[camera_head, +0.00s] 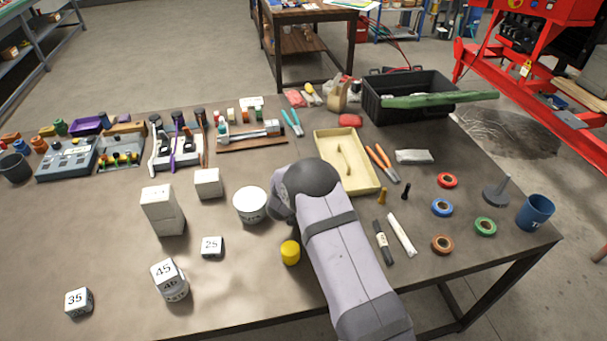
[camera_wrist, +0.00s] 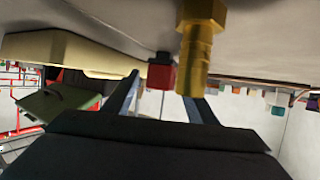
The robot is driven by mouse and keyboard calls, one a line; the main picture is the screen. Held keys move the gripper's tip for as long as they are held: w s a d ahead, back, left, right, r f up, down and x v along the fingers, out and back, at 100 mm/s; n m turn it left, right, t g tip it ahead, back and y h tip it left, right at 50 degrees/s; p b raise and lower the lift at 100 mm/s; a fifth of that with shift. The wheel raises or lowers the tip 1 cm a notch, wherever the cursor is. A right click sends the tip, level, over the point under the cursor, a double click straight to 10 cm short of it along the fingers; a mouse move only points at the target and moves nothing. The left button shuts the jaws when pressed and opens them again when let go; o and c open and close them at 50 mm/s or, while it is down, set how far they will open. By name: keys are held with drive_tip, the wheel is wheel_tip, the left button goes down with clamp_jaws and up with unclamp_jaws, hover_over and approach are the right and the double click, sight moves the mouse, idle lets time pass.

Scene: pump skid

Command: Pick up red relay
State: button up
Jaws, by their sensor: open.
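The red relay (camera_wrist: 161,76) is a small red block with a dark part at its tabletop end; it shows in the wrist view, where the tabletop is at the top of the picture. My gripper (camera_wrist: 162,92) is open, with one finger on each side of the relay in the picture. I cannot tell how far the relay lies beyond the fingertips, and no contact shows. A brass fitting (camera_wrist: 201,45) stands close to the relay and partly overlaps the right finger. In the head view my arm hides the gripper, and I cannot make out the relay.
A cream tray (camera_head: 364,188) lies beside my arm, with orange-handled pliers (camera_head: 382,163) to its right. A white tub (camera_head: 250,204) and a yellow cylinder (camera_head: 290,252) stand left of my arm. Tape rolls (camera_head: 442,207) lie at right.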

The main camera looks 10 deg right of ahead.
drive_tip(key=shift+p+x, duration=0.55)
drive_tip(key=shift+x, duration=1.5)
drive_tip(key=c, duration=1.1)
drive_tip(key=shift+r, duration=0.15)
wheel_tip(320, 180, up, 10)
drive_tip(key=shift+f+b, duration=0.1)
drive_tip(key=shift+b, duration=0.65)
